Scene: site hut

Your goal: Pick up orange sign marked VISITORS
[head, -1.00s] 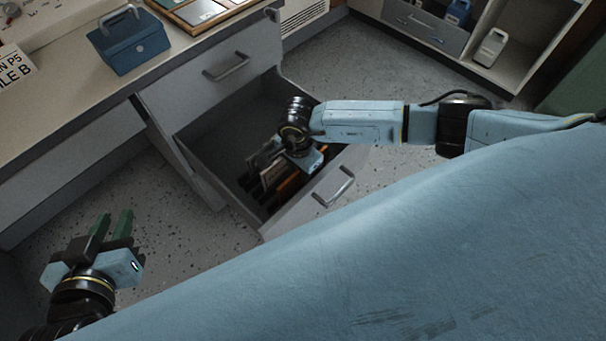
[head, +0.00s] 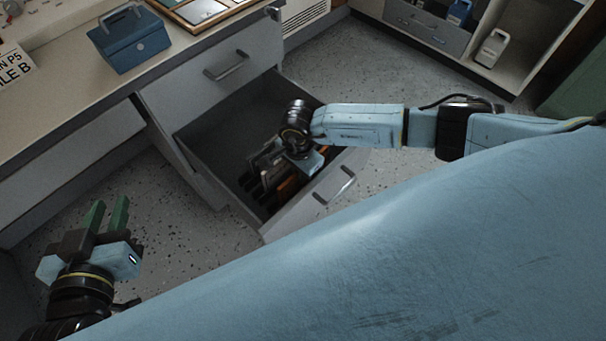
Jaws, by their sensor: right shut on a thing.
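An orange sign (head: 288,188) stands on edge in the open drawer (head: 222,135), among several dark and pale upright plates. Only a narrow strip of it shows and I cannot read any lettering on it. My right gripper (head: 283,167) reaches down into the drawer from above and is shut on what appears to be this orange sign. Its fingertips are mostly hidden by its own wrist and the plates. My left gripper (head: 108,212) is open and empty, above the floor at the lower left, its two green fingers apart.
The drawer front with its handle (head: 334,186) is just right of my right gripper. A blue cash box (head: 130,42) stands on the counter (head: 60,95) above. A shelf unit with a white jug (head: 492,47) is at the upper right. The floor around the drawer is clear.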

